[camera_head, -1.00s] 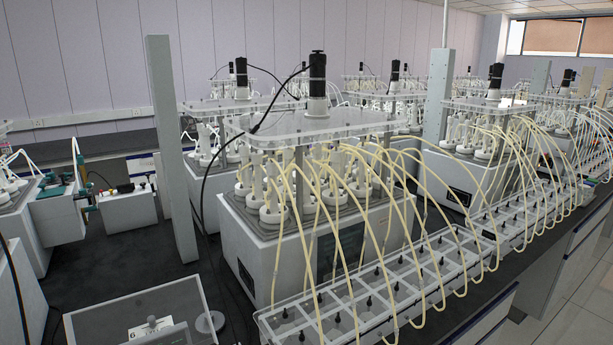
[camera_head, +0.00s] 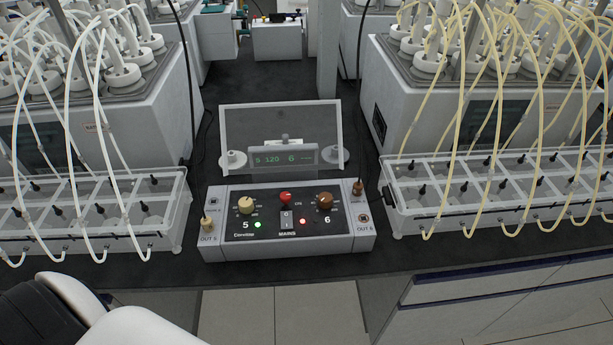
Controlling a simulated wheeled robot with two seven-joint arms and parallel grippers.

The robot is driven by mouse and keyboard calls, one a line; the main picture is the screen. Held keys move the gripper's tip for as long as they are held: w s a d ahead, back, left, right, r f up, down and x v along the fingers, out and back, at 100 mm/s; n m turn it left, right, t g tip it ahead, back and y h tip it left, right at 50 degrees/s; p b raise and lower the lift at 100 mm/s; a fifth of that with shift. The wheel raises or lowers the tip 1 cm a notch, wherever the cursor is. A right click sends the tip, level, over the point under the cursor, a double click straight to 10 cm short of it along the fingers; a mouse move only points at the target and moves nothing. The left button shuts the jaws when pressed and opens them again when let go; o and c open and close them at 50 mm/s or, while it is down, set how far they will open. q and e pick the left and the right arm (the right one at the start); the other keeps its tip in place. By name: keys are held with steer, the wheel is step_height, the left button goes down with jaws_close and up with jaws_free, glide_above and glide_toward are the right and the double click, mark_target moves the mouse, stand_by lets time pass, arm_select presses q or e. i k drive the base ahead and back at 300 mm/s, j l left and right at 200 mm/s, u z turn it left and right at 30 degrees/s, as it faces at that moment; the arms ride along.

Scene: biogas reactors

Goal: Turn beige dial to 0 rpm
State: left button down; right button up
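The beige dial (camera_head: 246,205) is on the left of the control box (camera_head: 287,245), above the number 5. A green light (camera_head: 258,225) glows beside that number. The brown dial (camera_head: 324,201) is on the right, above the number 6, with a red light (camera_head: 303,222) near it. A small red knob (camera_head: 285,198) and a white mains switch (camera_head: 287,219) are between the dials. The display (camera_head: 284,158) behind reads "5 120" and "6" with dashes. White and black parts of my arm show at the lower left; neither gripper is in view.
A clear panel (camera_head: 233,124) stands behind the box. Clear bottle racks (camera_head: 182,205) and (camera_head: 390,209) with tubing flank it on the bench. Beige and brown plugs (camera_head: 207,224) and (camera_head: 358,187) stick up at the box's ends. The bench's front edge is close.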

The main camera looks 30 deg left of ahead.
mark_target(245, 204)
steer(key=u, duration=1.3)
